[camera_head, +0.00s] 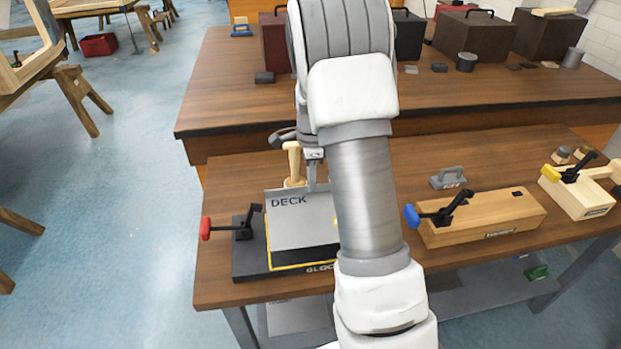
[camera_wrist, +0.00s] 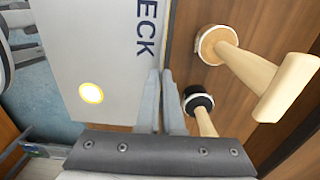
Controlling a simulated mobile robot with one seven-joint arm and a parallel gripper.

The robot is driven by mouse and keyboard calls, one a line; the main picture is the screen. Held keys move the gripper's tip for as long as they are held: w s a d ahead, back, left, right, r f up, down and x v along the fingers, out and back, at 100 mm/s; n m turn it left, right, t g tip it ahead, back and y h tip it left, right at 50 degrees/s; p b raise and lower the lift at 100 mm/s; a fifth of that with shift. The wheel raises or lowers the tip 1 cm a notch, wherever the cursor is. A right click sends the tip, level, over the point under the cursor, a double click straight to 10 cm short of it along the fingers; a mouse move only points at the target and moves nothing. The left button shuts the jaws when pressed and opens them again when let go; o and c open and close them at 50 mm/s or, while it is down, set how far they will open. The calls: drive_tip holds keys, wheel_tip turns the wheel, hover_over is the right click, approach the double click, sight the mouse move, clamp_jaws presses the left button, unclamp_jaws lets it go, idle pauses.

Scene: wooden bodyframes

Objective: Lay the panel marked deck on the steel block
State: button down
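The deck panel (camera_head: 298,222) is a flat grey plate with dark DECK lettering and a yellow spot near its right side, partly hidden by my arm. It is over the dark steel block (camera_head: 246,264), whose yellow outline shows along the near edge. I cannot tell whether the panel touches the block. My gripper (camera_head: 314,180) is at the panel's far edge. In the wrist view, the panel (camera_wrist: 95,45) lies left of my gripper's fingers (camera_wrist: 161,75), which are close together on its edge. A red-handled clamp (camera_head: 238,229) stands on the block's left side.
A wooden-handled tool (camera_head: 293,165) stands just behind the panel; wooden-handled tools (camera_wrist: 258,72) show close to the fingers in the wrist view. A wooden block (camera_head: 485,218) with a blue-handled clamp is to the right. Dark boxes (camera_head: 475,38) stand on the rear table.

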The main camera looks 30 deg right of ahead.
sight(312, 194)
wheel_tip(312, 194, down, 4)
drive_tip(key=b, duration=0.3)
drive_tip(key=shift+f, duration=0.1)
drive_tip(key=shift+f+b, duration=0.4)
drive_tip(key=shift+f, duration=0.45)
drive_tip(key=shift+f, duration=0.2)
idle(1.0)
drive_tip(key=shift+c, duration=2.2)
unclamp_jaws()
drive_tip(key=shift+r+p, duration=0.1)
drive_tip(key=shift+p, duration=0.2)
drive_tip(key=shift+r+p, duration=2.6)
drive_tip(key=shift+r, duration=0.8)
